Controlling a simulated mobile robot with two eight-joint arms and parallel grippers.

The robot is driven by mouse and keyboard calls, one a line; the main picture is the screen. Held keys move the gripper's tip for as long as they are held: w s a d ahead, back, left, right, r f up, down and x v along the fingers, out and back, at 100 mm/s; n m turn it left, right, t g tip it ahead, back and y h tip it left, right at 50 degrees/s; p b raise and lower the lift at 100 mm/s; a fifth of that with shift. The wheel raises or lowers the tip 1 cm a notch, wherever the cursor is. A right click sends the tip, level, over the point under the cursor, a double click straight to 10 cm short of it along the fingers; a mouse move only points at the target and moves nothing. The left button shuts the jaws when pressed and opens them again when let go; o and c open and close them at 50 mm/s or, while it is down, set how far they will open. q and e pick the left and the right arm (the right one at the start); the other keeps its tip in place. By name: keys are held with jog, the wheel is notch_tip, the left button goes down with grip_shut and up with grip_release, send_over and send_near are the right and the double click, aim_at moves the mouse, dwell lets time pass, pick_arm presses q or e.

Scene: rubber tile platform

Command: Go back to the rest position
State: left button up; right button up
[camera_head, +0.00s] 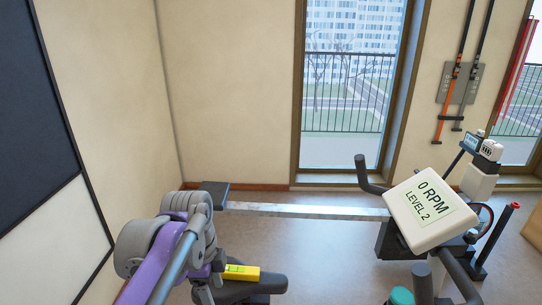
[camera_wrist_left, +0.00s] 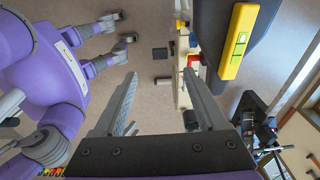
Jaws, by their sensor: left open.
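My left arm comes in at the bottom left of the head view, purple and grey. Its gripper is hard to make out there behind the arm links. In the left wrist view my left gripper (camera_wrist_left: 160,75) shows two grey fingers spread wide apart with nothing between them. Its fingertips are apart from the dark pad and the yellow bar at the upper right. My right gripper is not identifiable in either view.
A yellow bar with a green patch (camera_head: 242,273) lies on a dark pad (camera_head: 262,288), close beside my left arm. Exercise equipment with a "0 RPM LEVEL 2" screen (camera_head: 428,209) stands right. A long pale rail (camera_head: 300,210) crosses the middle. Walls stand left and behind.

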pick_arm(q)
jog(key=s+a+f+n+t, duration=0.2)
jog(key=s+f+n, duration=0.4)
jog(key=n, duration=0.3)
jog(key=s+a+f+n+t+y, duration=0.1)
jog(key=s+a+f+n+t, duration=0.2)
jog(key=s+f+n, duration=0.3)
notch_tip(320, 180, down, 3)
jog(key=n, duration=0.3)
jog(key=shift+s+a+r+t, duration=0.2)
jog(key=shift+s+a+t, duration=0.1)
jog(key=shift+s+a, duration=0.05)
pick_arm(e)
jog(key=shift+w, duration=0.1)
